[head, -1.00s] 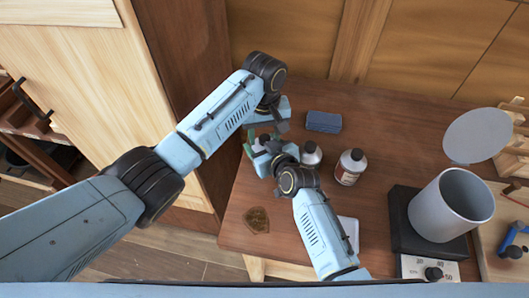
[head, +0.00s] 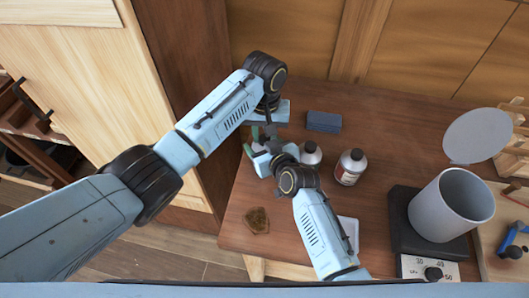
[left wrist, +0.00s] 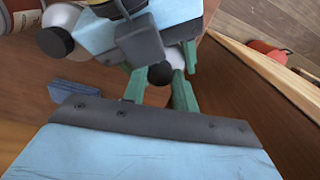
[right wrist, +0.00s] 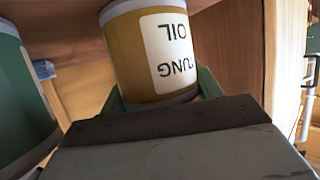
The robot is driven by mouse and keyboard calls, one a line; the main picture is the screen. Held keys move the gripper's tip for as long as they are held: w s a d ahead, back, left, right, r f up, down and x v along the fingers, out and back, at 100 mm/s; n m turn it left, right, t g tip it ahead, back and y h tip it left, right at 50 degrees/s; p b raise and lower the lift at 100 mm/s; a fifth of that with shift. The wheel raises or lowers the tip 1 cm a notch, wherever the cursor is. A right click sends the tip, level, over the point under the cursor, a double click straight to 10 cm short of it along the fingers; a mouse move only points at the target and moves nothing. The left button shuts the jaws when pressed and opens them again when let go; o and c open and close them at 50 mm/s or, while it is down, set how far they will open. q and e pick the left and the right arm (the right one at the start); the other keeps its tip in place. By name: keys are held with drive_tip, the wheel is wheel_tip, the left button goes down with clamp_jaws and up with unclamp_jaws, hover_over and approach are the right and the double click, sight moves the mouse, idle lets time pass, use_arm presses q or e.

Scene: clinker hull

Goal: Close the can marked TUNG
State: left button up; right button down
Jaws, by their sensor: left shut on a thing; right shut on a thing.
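The can marked TUNG OIL (right wrist: 152,50) is yellow-brown with a white label and shows upside down in the right wrist view. My right gripper (head: 254,156) is shut on its body; its green fingers show beside the can. In the left wrist view a dark round cap (left wrist: 160,75) sits against a pale can top (left wrist: 177,58). My left gripper (left wrist: 160,91) is shut on this cap, one green finger on each side. In the head view my left gripper (head: 263,134) is just above the right one. The arms hide most of the can there. I cannot tell how tight the cap is.
Two capped bottles, (head: 310,154) and (head: 351,167), stand right of the grippers. A blue block (head: 323,122) lies behind them. A green container (right wrist: 22,95) is close beside the can.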

use_arm(q)
drive_tip(key=o, duration=1.1)
drive_tip(key=shift+r, duration=2.25)
drive_tip(key=shift+r, duration=0.1)
drive_tip(key=shift+c, duration=0.3)
